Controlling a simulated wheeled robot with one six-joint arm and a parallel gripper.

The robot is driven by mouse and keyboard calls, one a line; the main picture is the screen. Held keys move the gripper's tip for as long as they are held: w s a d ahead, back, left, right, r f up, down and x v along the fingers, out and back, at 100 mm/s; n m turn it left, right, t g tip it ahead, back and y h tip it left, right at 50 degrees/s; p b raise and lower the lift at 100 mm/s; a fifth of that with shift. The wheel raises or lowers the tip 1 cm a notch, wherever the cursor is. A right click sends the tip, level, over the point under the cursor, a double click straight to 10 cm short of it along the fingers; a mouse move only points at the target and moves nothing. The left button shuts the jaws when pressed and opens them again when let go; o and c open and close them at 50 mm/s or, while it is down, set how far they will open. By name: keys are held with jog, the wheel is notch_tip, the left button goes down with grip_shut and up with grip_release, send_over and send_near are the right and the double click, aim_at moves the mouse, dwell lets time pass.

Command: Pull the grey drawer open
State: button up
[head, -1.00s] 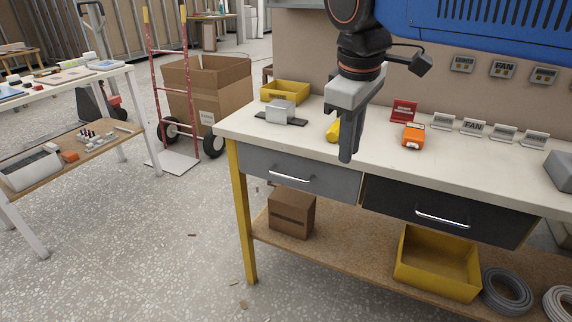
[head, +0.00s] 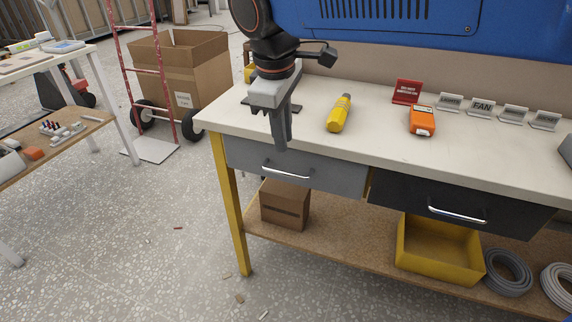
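The grey drawer (head: 330,177) is at the left under the white worktop, and its front looks flush with the bench. Its silver bar handle (head: 286,173) is on the middle-left of the front. My gripper (head: 281,146) points down in front of the drawer's upper edge, above the handle and apart from it as far as I can see. Its fingers are seen nearly edge-on, so the gap between them does not show.
A dark drawer (head: 455,203) sits to the right. On the worktop (head: 370,145) are a yellow tool (head: 339,113), an orange meter (head: 421,121) and a red sign (head: 407,91). A cardboard box (head: 285,204) and yellow bin (head: 438,250) stand on the lower shelf.

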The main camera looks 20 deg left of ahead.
aim_at(287, 173)
jog(key=f, duration=0.3)
jog(key=w+f, duration=0.1)
jog(key=f, duration=0.2)
jog(key=w+f, duration=0.1)
jog(key=f, duration=0.3)
jog(key=shift+d, duration=0.15)
grip_shut()
dwell(1.1)
